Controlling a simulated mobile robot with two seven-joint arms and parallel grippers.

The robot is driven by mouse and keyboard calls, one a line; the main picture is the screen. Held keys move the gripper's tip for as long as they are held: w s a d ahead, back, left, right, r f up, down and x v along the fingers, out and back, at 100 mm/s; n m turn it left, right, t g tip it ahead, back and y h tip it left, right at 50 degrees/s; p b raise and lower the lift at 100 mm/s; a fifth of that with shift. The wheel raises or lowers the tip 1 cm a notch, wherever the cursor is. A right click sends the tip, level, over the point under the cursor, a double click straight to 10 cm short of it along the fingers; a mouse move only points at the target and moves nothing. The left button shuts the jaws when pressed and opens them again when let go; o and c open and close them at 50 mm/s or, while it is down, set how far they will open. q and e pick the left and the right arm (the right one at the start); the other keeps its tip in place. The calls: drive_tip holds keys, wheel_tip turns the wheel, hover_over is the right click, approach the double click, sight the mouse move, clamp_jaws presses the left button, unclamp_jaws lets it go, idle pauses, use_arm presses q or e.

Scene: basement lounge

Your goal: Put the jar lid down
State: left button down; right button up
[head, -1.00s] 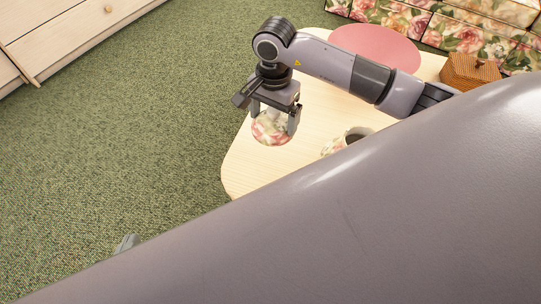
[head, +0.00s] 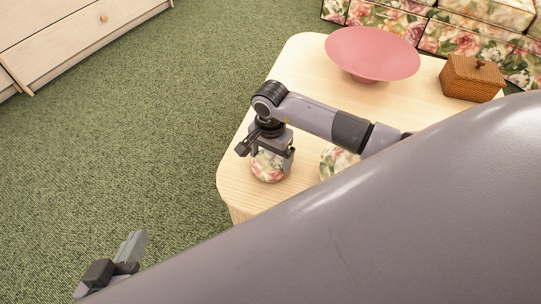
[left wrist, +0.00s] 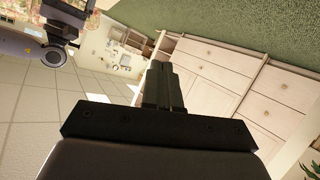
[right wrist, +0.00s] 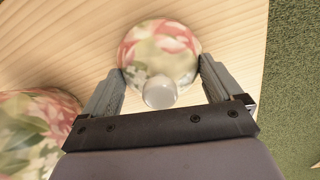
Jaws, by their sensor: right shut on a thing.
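The jar lid (right wrist: 160,52) is round and floral with a pale knob. My right gripper (right wrist: 162,72) is shut on it, one finger on each side. In the head view the lid (head: 268,168) is low over the table's left end; I cannot tell whether it touches the wood. The floral jar (head: 338,160) stands to the right of the lid, partly hidden by my arm. It also shows at the left of the right wrist view (right wrist: 38,130). My left gripper (left wrist: 163,85) has its fingers together and empty, away from the table at the head view's lower left (head: 136,242).
My own arm hides the table's front right. Bare wood lies between the lid and the bowl. A drawer cabinet (head: 60,35) stands at upper left.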

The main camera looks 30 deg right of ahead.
drive_tip(key=o, duration=0.8)
drive_tip(key=shift+f, duration=0.15)
use_arm(q)
drive_tip(key=shift+d+r, duration=0.1)
use_arm(e)
drive_tip(key=shift+o, duration=0.5)
drive_tip(key=shift+r, duration=0.25)
wheel_tip(320, 180, up, 12)
drive_tip(key=p, duration=0.3)
drive_tip(key=shift+p, duration=0.4)
use_arm(q)
drive_tip(key=a, duration=0.1)
drive_tip(key=a+y, duration=0.1)
drive_tip(key=s+a+r, duration=0.1)
drive_tip(key=shift+a+m+y, duration=0.1)
drive_tip(key=shift+m+y, duration=0.2)
drive_tip(key=shift+m, duration=0.1)
